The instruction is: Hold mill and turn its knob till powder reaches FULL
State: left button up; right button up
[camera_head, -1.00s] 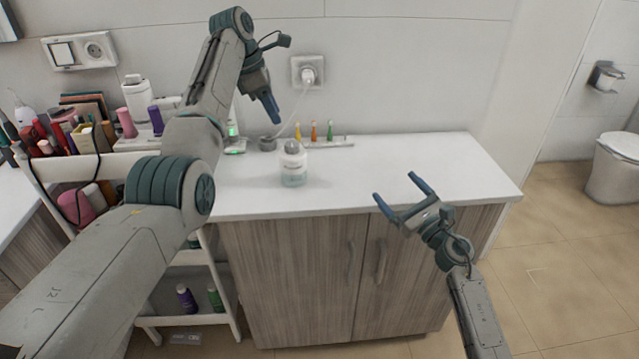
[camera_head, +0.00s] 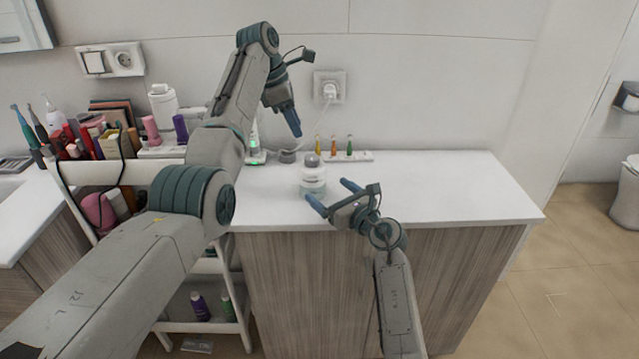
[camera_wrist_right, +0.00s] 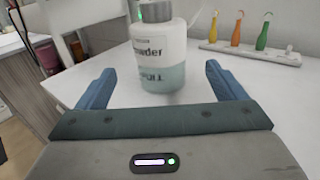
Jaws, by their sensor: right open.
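The mill (camera_head: 313,182) is a small white jar with a grey knob (camera_head: 311,160) on top, upright on the white counter. In the right wrist view the mill (camera_wrist_right: 160,45) carries the words "powder" and "FULL", with a grey-green band low on its body. My right gripper (camera_head: 332,196) is open and empty in front of the mill; its blue fingers point at the jar, one to each side, with the jar just beyond the tips. My left gripper (camera_head: 296,122) is above and behind the mill, fingers pointing down, holding nothing that I can see; its finger gap is unclear.
A rack with several small coloured bottles (camera_head: 348,156) stands behind the mill, near a wall socket (camera_head: 329,87) with a plug and cord. A crowded cosmetics cart (camera_head: 150,172) is on the left. The counter's right side (camera_head: 450,190) is clear.

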aim_at(311, 177)
jog(key=x, duration=0.8)
jog(key=shift+w+a, duration=0.1)
jog(key=shift+w, duration=0.15)
jog(key=shift+c, duration=0.4)
